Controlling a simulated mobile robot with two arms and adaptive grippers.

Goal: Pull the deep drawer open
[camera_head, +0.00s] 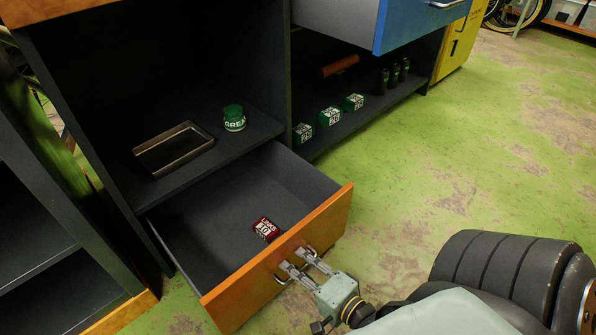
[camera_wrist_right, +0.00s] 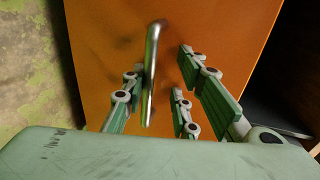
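The deep drawer (camera_head: 332,216) has an orange front and a dark inside, and it stands well out of the cabinet's lower left bay. A metal bar handle (camera_wrist_right: 152,72) is on its front. My right gripper (camera_head: 296,260) is at this handle. In the right wrist view the fingers of my right gripper (camera_wrist_right: 162,78) are apart, with the bar between them, closer to the left finger. A gap shows between the bar and the right fingers. I cannot tell whether the left finger touches the bar. A red box (camera_head: 266,229) lies inside the drawer. My left gripper is not in view.
A metal tray (camera_head: 174,148) and a green jar (camera_head: 234,118) stand on the shelf above the drawer. Green boxes (camera_head: 330,117) and dark bottles (camera_head: 383,81) are on the right shelf. A blue-fronted drawer (camera_head: 420,20) sticks out above. Green floor (camera_head: 480,150) at right is clear.

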